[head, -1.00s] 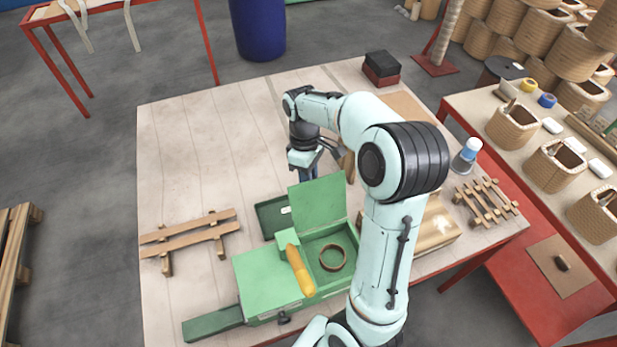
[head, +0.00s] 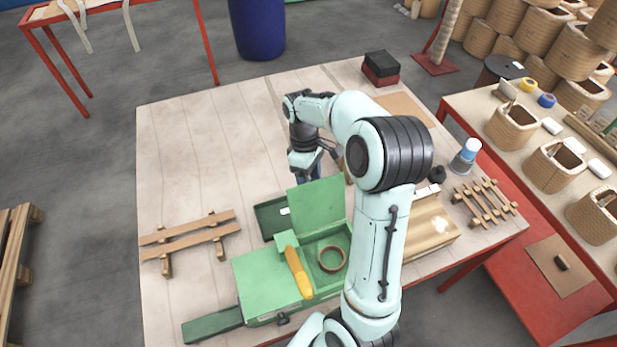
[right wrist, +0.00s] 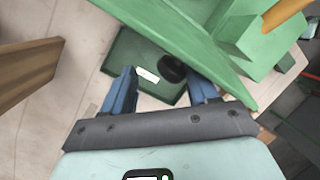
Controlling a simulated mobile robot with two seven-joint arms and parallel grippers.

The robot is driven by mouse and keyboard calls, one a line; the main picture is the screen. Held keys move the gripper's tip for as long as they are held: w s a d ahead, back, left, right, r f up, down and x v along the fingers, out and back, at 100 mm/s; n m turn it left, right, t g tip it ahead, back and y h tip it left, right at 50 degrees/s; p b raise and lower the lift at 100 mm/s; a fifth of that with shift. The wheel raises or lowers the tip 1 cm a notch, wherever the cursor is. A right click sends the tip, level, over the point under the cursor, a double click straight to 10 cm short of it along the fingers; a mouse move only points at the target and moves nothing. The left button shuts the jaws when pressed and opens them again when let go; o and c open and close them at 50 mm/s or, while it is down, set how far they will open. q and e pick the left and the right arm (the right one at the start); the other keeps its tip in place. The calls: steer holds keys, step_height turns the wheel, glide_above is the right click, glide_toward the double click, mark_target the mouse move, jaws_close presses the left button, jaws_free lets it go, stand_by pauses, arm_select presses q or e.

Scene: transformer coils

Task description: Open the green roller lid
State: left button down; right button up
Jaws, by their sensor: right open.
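The green roller lid (head: 318,203) stands raised, tilted up at the back of the open compartment of the green box (head: 268,283). A brown ring (head: 332,258) lies inside that compartment. My right gripper (head: 312,178) is behind the raised lid, pointing down; its fingertips are partly hidden in the head view. In the right wrist view the gripper (right wrist: 162,88) is open with two blue fingers apart and nothing between them. The lid (right wrist: 185,50) shows there beside the right finger; I cannot tell whether they touch. My left gripper is not in view.
A dark green tray (head: 268,222) with a white label lies behind the box, below the gripper. A yellow-orange handle (head: 298,272) lies on the box. A wooden rack (head: 190,238) stands left. The table (head: 185,140) is clear at back left.

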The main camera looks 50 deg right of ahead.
steer(key=shift+s+d, duration=0.1)
steer(key=shift+d, duration=0.05)
steer(key=v, duration=1.3)
stand_by(0.5)
